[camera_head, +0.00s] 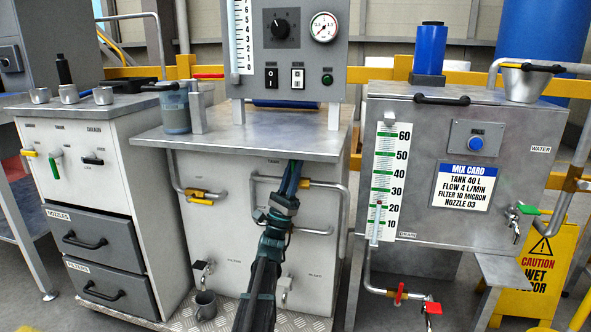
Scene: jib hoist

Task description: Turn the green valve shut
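Two green-handled valves show. One has a green lever (54,168) hanging down on the front of the left white cabinet, between a yellow lever (28,153) and a black one (92,160). The other is a tap with a small green handle (527,209) on the right side of the grey tank. One arm, which I take to be my left, rises from the bottom centre. Its gripper (291,178) is in front of the middle cabinet, apart from both green handles in the picture. Its finger opening is unclear. My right gripper is not in view.
The grey tank (420,215) has a level scale, a mix card and red-handled valves (400,293) below. A yellow caution sign (540,270) stands behind at right. Pipes front the middle cabinet (240,240). A grey mug (205,305) stands on the tread plate.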

